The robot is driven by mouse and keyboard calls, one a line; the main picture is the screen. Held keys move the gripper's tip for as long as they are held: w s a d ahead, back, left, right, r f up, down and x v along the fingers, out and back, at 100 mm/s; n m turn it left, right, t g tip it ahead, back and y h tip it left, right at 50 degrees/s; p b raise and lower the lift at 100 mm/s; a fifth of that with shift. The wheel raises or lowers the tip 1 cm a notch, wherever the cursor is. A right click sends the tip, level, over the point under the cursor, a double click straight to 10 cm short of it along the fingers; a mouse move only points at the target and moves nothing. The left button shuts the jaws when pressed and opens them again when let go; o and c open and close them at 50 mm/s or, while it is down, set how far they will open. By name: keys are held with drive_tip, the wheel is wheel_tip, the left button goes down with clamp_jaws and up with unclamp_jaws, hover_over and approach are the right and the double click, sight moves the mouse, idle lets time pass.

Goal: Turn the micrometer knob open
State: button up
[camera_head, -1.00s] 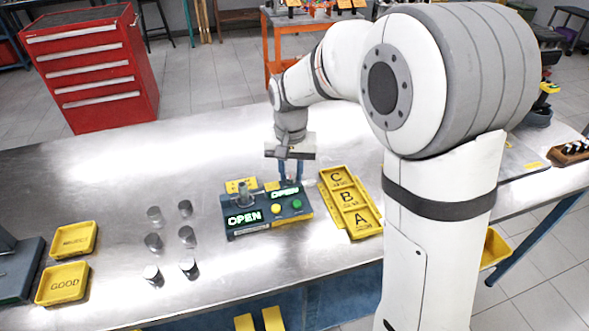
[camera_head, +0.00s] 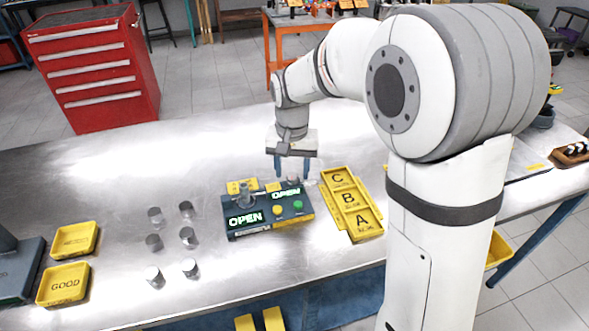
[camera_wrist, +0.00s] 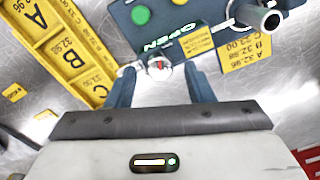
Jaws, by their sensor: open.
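The micrometer station (camera_head: 262,222) is a dark box on the steel bench, with two lit green displays that both read OPEN. Its knob (camera_wrist: 159,66) is a small pale round end with a red mark in the wrist view. In the head view the knob (camera_head: 293,181) shows small at the station's back right. My gripper (camera_head: 292,171) is above the knob, pointing down, with nothing held. In the wrist view the fingers of my gripper (camera_wrist: 160,75) are apart, with the knob seen between their tips. A grey post (camera_head: 244,192) stands at the station's left.
A yellow tray (camera_head: 334,207) marked A, B and C lies right of the station. Several metal cylinders (camera_head: 187,236) stand to the left. Yellow GOOD (camera_head: 64,284) and reject (camera_head: 74,239) trays are farther left. The bench behind the station is clear.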

sight(294, 175)
wheel_tip(294, 175, up, 7)
drive_tip(key=shift+f, duration=0.1)
idle(0.5)
drive_tip(key=shift+d, duration=0.2)
drive_tip(key=s+d+f+t, duration=0.1)
drive_tip(key=s+d, duration=0.6)
drive_tip(key=s, duration=0.3)
drive_tip(key=s+d+f+n+t, duration=0.1)
drive_tip(key=s+d, duration=0.7)
drive_tip(key=s, duration=0.1)
drive_tip(key=shift+s+f+t, duration=0.2)
drive_tip(key=shift+s+t, duration=0.1)
drive_tip(key=shift+s, duration=0.1)
